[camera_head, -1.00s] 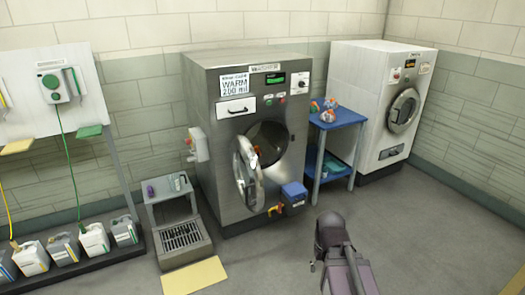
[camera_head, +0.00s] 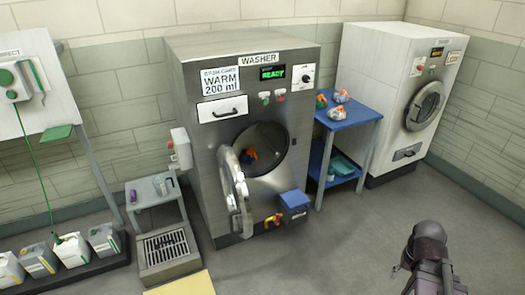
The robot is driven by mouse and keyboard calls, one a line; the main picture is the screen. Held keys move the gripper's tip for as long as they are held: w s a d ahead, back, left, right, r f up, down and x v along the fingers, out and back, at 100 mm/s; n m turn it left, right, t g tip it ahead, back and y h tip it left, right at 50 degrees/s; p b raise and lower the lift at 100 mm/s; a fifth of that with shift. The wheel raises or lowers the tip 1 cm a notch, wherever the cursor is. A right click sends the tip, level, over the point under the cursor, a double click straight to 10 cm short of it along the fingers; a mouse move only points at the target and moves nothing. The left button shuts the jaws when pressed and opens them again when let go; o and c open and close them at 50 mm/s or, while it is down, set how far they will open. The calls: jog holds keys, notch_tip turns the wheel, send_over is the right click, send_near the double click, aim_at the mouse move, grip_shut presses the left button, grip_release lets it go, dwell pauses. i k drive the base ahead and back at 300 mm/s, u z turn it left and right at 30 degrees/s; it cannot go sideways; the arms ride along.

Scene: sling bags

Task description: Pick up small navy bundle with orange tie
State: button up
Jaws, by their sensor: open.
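A small dark bundle with orange on it (camera_head: 249,155) lies inside the open drum of the washer (camera_head: 205,150); its dark part looks navy, but it is small and shaded. On the blue side table (camera_head: 358,122) sit several small bundles: a greenish one with orange (camera_head: 321,101), a pale grey one with orange (camera_head: 341,96), and a blue-grey one with orange (camera_head: 335,113). My arm shows at the lower right, well apart from all the bundles. My gripper's fingers cannot be made out.
The washer's round door (camera_head: 236,195) stands open in front of the drum's left side. A blue box (camera_head: 294,201) juts out low at the washer's front right. A white dryer (camera_head: 385,95) stands at the right. A small grey stand (camera_head: 150,193) is at left.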

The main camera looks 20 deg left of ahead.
aim_at(247, 156)
jog(key=z, duration=0.1)
jog(key=i, duration=0.95)
jog(key=u, duration=0.7)
jog(key=i, duration=1.1)
jog(key=u, duration=0.55)
